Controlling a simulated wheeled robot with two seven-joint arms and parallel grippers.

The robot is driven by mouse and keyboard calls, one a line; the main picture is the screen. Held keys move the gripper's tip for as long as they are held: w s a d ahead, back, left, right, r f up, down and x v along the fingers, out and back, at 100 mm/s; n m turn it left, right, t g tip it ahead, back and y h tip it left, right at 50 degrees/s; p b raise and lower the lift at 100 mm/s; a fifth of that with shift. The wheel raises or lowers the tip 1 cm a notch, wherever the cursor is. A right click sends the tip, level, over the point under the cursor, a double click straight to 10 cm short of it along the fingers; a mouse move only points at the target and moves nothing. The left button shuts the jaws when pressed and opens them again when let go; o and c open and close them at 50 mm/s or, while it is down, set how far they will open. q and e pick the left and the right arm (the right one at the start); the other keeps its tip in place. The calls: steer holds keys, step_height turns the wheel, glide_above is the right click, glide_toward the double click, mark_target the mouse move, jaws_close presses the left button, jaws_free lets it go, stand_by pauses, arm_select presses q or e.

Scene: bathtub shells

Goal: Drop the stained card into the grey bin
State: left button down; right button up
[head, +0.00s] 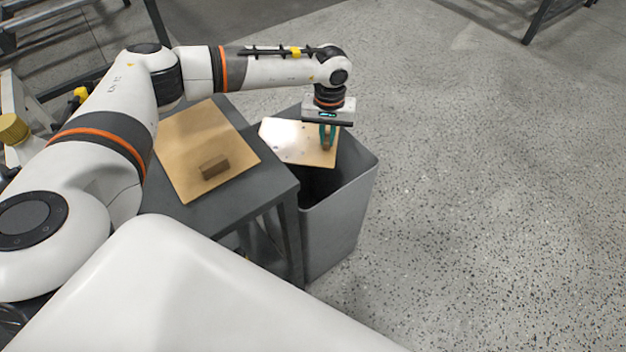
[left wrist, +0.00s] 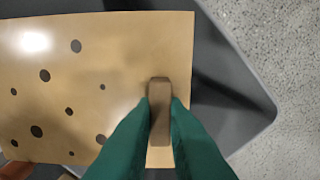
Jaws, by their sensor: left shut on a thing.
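The stained card (head: 287,141) is a tan sheet with dark round spots, which show clearly in the left wrist view (left wrist: 60,80). A small brown block (left wrist: 159,112) stands on the card near its edge. My left gripper (head: 327,140) is shut on this block, its green fingers on either side, and holds the card over the mouth of the grey bin (head: 342,215). The bin's rim also shows in the left wrist view (left wrist: 262,98). The card covers part of the dark opening. Its left side reaches toward the table edge; I cannot tell whether they touch. My right gripper is not in view.
A dark grey table (head: 262,188) stands left of the bin. On it lies a plain tan card (head: 190,135) with a brown block (head: 214,167). A yellow-capped container (head: 14,130) is at the far left.

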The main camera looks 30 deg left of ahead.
arm_select(q)
steer(key=shift+f, duration=0.4)
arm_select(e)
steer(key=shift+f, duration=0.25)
arm_select(q)
steer(key=c, duration=1.4)
jaws_free()
